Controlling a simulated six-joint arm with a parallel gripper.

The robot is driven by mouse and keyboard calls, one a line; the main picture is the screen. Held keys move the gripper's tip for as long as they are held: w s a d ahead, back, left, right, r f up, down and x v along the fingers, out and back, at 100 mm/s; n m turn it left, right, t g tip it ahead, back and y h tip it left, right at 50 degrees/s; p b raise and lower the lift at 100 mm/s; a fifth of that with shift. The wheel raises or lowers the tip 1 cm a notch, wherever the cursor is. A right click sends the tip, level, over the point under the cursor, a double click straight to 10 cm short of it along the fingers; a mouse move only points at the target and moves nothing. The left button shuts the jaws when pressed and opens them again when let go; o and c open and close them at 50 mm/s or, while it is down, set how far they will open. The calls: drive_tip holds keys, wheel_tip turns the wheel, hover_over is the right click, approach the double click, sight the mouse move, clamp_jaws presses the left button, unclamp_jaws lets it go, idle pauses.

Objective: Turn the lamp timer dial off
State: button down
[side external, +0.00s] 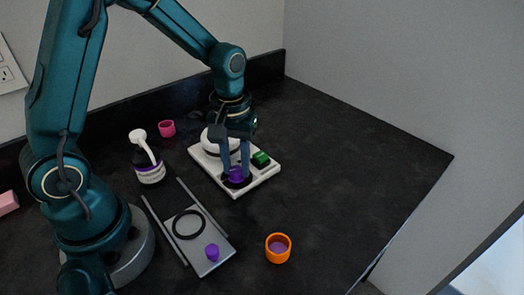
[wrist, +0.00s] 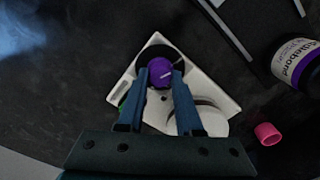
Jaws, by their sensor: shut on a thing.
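The dial is a purple knob (side external: 236,175) on a black round base, at the near corner of a white panel (side external: 265,175). It also shows in the wrist view as a purple knob (wrist: 160,69) with a small pale mark near its edge. My gripper (side external: 236,167) points down over the panel with a finger on each side of the knob. In the wrist view my gripper (wrist: 163,76) is shut on the knob, which stays seated in the panel. I cannot read which setting the dial points to.
The panel also carries a green block (side external: 261,159) and a white round part (side external: 212,144). A dark bottle (side external: 150,172), a pink cup (side external: 167,128), a grey railed plate (side external: 215,233) with a small purple cylinder (side external: 212,252), and an orange cup (side external: 278,253) stand around it. The right counter is clear.

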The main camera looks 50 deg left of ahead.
sight(237, 168)
idle(0.3)
drive_tip(key=c, duration=0.6)
unclamp_jaws()
drive_tip(key=shift+r, duration=2.6)
